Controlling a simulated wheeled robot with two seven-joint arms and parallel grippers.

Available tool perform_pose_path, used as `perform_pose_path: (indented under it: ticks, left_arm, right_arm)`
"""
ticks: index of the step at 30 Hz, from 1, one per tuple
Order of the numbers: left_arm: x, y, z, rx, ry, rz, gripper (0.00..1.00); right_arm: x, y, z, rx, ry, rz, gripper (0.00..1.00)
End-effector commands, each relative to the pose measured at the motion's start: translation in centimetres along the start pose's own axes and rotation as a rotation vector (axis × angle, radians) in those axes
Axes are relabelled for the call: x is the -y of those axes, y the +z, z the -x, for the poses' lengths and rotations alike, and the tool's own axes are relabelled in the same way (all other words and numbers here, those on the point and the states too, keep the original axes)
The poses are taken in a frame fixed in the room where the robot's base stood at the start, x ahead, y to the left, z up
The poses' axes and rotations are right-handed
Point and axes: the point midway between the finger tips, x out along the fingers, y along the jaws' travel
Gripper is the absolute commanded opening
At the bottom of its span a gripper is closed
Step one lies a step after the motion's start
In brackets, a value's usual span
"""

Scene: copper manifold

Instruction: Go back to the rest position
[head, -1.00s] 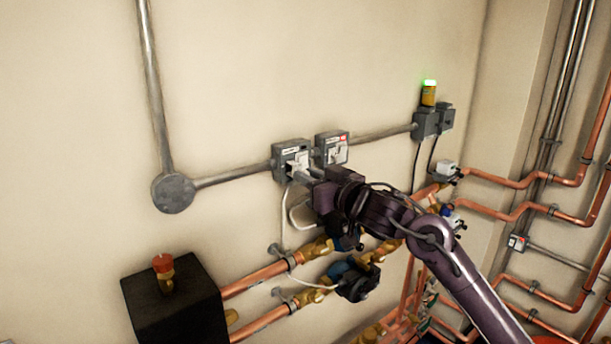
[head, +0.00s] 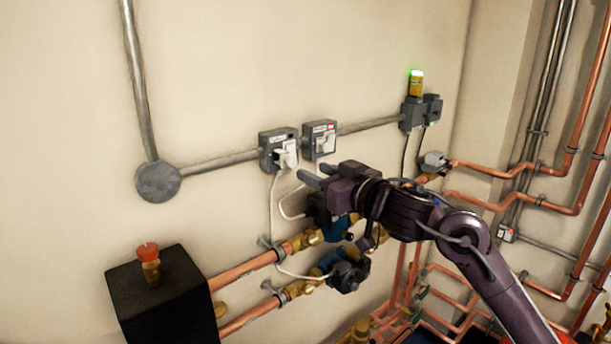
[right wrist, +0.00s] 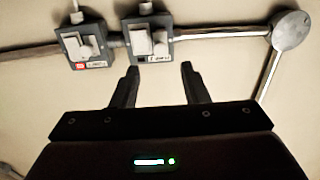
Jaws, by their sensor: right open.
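My right gripper (head: 306,176) comes in from the right in the head view and is open and empty. It is apart from the wall, just below and in front of two grey switch boxes. The left switch box (head: 269,151) and the right switch box (head: 321,141) each carry a white lever. In the right wrist view my two fingers (right wrist: 157,85) are spread with only wall between them. The two boxes show beyond them, one near the middle (right wrist: 150,43) and one to the left (right wrist: 83,47). My left gripper is not in view.
Below my gripper run copper pipes (head: 243,269) with brass fittings and blue-and-black valve units. A black box (head: 160,297) with a red-capped fitting stands at lower left. A lamp lit green (head: 416,83) is on the wall. More copper pipes (head: 500,172) line the right.

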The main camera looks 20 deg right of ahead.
Motion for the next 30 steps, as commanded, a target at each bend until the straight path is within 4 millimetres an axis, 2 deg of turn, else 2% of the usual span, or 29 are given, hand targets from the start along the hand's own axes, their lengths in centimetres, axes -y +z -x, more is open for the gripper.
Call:
perform_pose_path:
  ticks: [3, 6, 19, 22, 23, 26, 29, 30]
  left_arm:
    - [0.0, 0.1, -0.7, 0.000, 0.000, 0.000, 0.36]
    - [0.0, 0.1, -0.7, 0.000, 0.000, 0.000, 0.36]
    - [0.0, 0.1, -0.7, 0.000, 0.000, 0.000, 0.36]
    - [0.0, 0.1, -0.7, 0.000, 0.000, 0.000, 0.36]
    - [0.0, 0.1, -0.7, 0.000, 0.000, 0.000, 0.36]
    - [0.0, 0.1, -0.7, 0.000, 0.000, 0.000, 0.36]
    - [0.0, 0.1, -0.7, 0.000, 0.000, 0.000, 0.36]
    - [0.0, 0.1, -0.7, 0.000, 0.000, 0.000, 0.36]
  right_arm:
    - [0.0, 0.2, 1.3, 0.001, 0.001, 0.002, 0.41]
    - [0.0, 0.1, 1.8, 0.001, 0.001, 0.001, 0.41]
    - [0.0, 0.0, 1.8, 0.001, 0.000, 0.000, 0.41]
    - [0.2, 0.8, 1.7, 0.010, 0.008, 0.001, 0.41]
    - [0.3, 1.5, 1.7, 0.018, 0.016, 0.001, 0.41]
    - [1.1, 5.7, 1.6, 0.075, 0.065, 0.008, 0.41]
    - [2.4, 12.2, 2.7, 0.192, 0.148, 0.016, 0.41]
    - [3.0, 15.1, 3.6, 0.257, 0.184, 0.019, 0.41]
